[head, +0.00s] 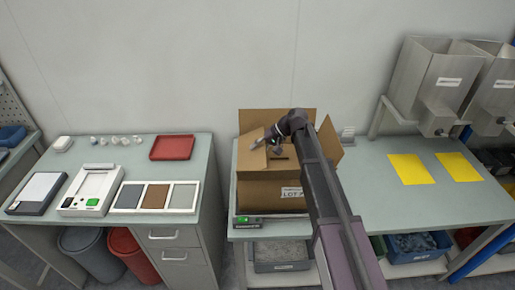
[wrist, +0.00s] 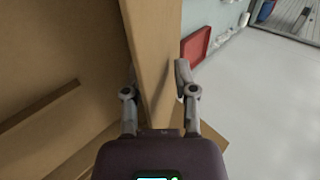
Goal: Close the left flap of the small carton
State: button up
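The small brown carton (head: 262,190) stands open on the right-hand bench, with a white label on its front. Its left flap (head: 251,160) is raised at the carton's left side, partly behind my gripper. The back flap (head: 262,118) stands up and the right flap (head: 329,147) leans outward. My gripper (head: 258,143) is at the left flap, reaching in from above the carton. In the wrist view, my gripper (wrist: 156,80) has its fingers apart, one on each side of a cardboard panel (wrist: 155,45). I cannot tell whether either finger touches it.
A green-lit device (head: 244,220) sits at the bench edge in front of the carton. Two yellow sheets (head: 409,169) lie to the right, below metal hoppers (head: 432,85). A red tray (head: 172,147) is on the left bench, across a gap.

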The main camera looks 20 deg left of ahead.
jog(key=shift+r, duration=0.2)
dwell(0.4)
jog(key=shift+s+a+r+p, duration=0.2)
jog(key=shift+a+r+p, duration=0.45)
jog(key=shift+r+p, duration=0.3)
jog(key=shift+d+r+p, duration=0.15)
jog(key=shift+r+p, duration=0.1)
jog(key=shift+p, duration=0.2)
jog(key=p+v, duration=0.9)
jog(key=v, duration=0.4)
jog(key=s+d+f+m+t+h+p, duration=0.1)
jog(key=s+d, duration=0.4)
jog(key=d, duration=0.6)
jog(key=s+d+f+m+t+h, duration=0.1)
jog(key=s+d, duration=0.4)
jog(key=d, duration=0.6)
jog(key=f+t+h, duration=0.1)
jog(key=h, duration=0.1)
jog(key=shift+m+t+h+p, duration=0.3)
jog(key=shift+m+p, duration=0.1)
